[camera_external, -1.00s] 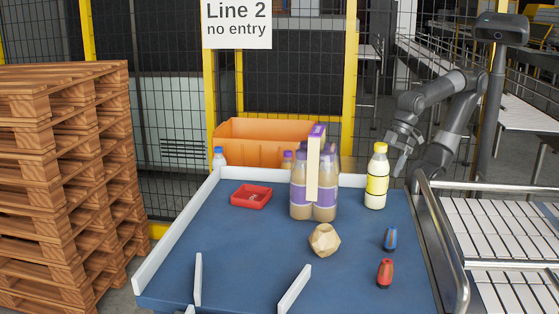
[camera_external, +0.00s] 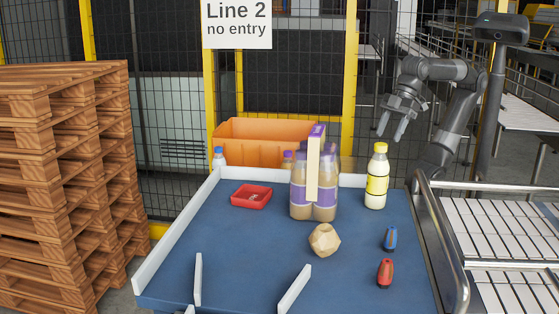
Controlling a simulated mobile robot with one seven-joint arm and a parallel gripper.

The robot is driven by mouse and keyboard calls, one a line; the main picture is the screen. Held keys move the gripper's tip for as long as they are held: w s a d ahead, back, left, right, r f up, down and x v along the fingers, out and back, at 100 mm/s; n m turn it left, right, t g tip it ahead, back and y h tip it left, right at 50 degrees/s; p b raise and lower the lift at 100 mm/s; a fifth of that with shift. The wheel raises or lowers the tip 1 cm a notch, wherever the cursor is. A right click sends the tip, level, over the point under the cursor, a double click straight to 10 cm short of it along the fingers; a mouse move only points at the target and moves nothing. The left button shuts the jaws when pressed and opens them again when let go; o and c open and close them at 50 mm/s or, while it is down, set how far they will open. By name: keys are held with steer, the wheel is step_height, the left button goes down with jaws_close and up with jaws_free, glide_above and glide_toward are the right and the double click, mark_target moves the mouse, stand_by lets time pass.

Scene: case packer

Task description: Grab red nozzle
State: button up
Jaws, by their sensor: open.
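The red nozzle (camera_external: 385,273) stands on the blue table near its front right. It is a small red piece with a dark top. A similar blue nozzle (camera_external: 390,239) stands just behind it.
Bottles with purple labels (camera_external: 325,195) stand mid-table. A tan faceted object (camera_external: 324,240) and a red tray (camera_external: 251,196) are further left. A metal conveyor rail (camera_external: 445,250) runs along the right.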

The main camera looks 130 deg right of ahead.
step_height(320, 180, up, 5)
steer(key=w+a+r, duration=0.3)
steer(key=w+r, duration=0.1)
steer(key=w, duration=0.3)
steer(key=w+a+r, duration=0.3)
steer(key=w, duration=0.5)
steer(key=g, duration=0.1)
glide_above(389, 263)
steer(key=s, duration=0.5)
step_height(389, 263, down, 8)
steer(key=shift+n, duration=0.3)
steer(key=x, duration=0.6)
steer(key=s+x, duration=0.1)
steer(key=x, duration=0.2)
steer(key=shift+d+f, duration=0.25)
steer(key=shift+f, duration=0.25)
steer(key=shift+w+x, duration=0.2)
steer(key=shift+x, duration=2.55)
